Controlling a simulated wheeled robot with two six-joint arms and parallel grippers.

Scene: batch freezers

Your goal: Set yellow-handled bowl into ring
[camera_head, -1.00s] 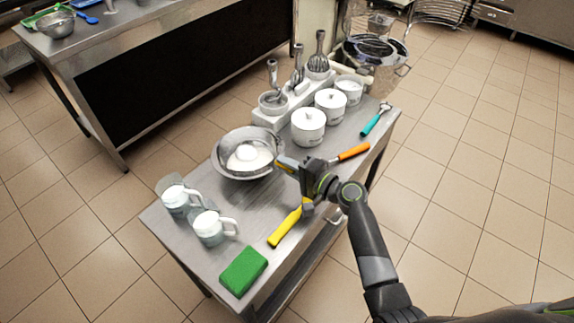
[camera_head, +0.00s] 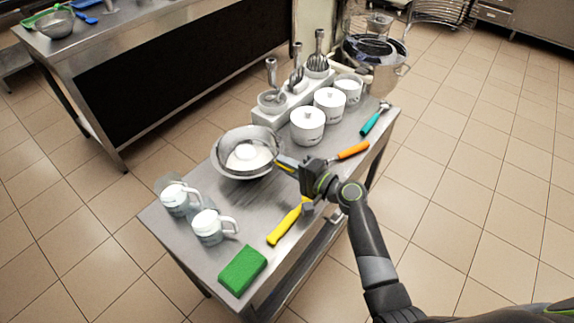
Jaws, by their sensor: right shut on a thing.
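A shiny metal bowl (camera_head: 233,140) with white contents is at the middle left of the table. Its far rim looks raised, so it seems tilted. A pale round rim (camera_head: 238,176) shows beneath its near side, possibly the ring; I cannot tell whether they touch. My right gripper (camera_head: 287,164) is at the bowl's right side, shut on what looks like its handle. A little yellow shows at the jaws, and most of the handle is hidden. My left gripper is not in view.
A yellow-handled tool (camera_head: 284,226) lies below my right gripper. Two white-lidded jugs (camera_head: 209,227) and a green sponge (camera_head: 243,270) are at the near left. White canisters (camera_head: 307,127), an orange-handled tool (camera_head: 353,150) and a tool holder (camera_head: 267,118) stand or lie beyond.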

